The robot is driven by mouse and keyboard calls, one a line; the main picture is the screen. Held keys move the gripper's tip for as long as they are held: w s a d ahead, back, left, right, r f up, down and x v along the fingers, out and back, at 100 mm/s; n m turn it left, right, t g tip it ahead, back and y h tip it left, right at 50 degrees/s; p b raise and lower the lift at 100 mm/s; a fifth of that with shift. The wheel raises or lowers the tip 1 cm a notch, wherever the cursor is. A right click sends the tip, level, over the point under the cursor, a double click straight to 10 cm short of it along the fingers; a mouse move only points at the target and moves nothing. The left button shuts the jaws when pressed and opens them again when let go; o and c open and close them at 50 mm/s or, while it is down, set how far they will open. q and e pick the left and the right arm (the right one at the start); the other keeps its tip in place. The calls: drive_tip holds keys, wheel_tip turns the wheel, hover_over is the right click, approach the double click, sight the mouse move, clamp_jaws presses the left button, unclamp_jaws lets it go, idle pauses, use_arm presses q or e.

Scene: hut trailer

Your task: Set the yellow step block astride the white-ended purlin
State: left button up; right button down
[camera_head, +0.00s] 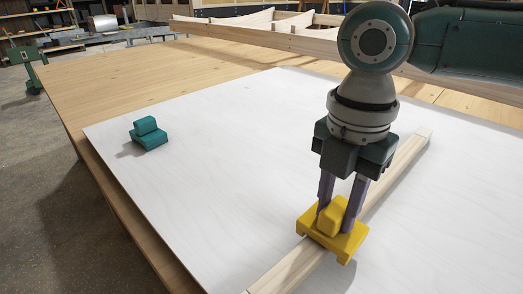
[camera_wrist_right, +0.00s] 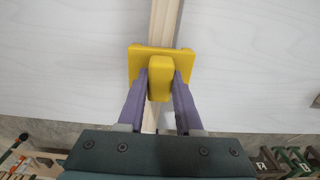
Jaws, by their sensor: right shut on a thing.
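The yellow step block (camera_head: 334,235) is between the fingers of my right gripper (camera_head: 338,212), which is shut on its raised middle part. In the right wrist view the block (camera_wrist_right: 161,63) lies crosswise over a pale wooden purlin (camera_wrist_right: 165,20), its sides reaching past both of the purlin's edges. In the head view the purlin (camera_head: 400,165) runs diagonally under the block, with a pale far end at the right. I cannot tell whether the block rests on the purlin or is slightly above it. My left gripper is not in view.
A teal step block (camera_head: 148,133) sits at the left on the white panel (camera_head: 210,170), well apart from the purlin. The panel lies on a wooden platform (camera_head: 100,85). A long timber beam (camera_head: 300,43) crosses behind. The panel between the teal block and purlin is clear.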

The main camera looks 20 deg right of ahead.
drive_tip(key=c, duration=0.6)
unclamp_jaws()
drive_tip(key=shift+r, duration=0.15)
